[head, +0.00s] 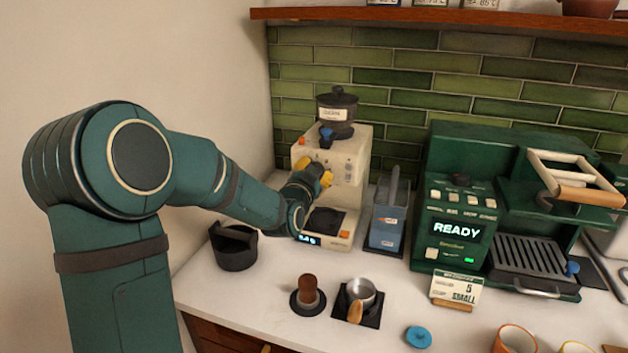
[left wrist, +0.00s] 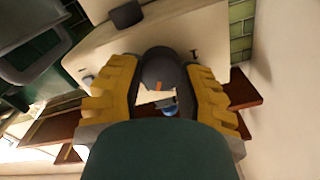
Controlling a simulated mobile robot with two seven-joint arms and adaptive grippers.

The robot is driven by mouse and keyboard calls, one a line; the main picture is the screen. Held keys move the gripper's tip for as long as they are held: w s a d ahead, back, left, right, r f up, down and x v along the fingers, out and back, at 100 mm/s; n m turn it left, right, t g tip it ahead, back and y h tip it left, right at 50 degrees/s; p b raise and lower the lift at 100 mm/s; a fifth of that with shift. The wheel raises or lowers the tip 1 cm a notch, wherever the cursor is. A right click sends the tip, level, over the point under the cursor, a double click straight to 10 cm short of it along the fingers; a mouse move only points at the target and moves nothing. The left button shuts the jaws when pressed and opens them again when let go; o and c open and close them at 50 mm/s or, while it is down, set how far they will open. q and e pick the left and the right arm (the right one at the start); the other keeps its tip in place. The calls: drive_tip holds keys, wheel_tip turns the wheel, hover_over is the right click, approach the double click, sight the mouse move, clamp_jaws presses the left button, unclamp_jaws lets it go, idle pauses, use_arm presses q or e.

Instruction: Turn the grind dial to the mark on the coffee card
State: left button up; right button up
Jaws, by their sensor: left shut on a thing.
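The cream coffee grinder (head: 349,150) stands against the tiled wall in the head view. My left gripper (head: 322,176) is at its front face and hides the grind dial there. In the left wrist view the dark grey dial (left wrist: 160,66) sits between the yellow fingers of my left gripper (left wrist: 166,90), which are shut on it. A small orange mark shows on the dial, but I cannot read its setting. The coffee card (head: 456,290) stands on the counter in front of the green machine and reads "5 SMALL". My right gripper is not in view.
The green espresso machine (head: 455,225) reads "READY". A clear blue-tinted container (head: 388,222) stands between it and the grinder. A black bin (head: 234,247), a tamper (head: 307,290) and a metal cup with a wooden handle (head: 359,292) are on the counter. Cups stand at the front edge.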

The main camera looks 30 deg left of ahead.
use_arm(q)
drive_tip(key=m+b, duration=0.1)
drive_tip(key=m, duration=0.7)
drive_tip(key=shift+d+r+b, duration=0.1)
drive_tip(key=shift+b, duration=0.3)
drive_tip(key=shift+m, duration=2.1)
drive_tip(key=o, duration=1.2)
drive_tip(key=shift+w, duration=0.1)
drive_tip(key=shift+f, duration=0.2)
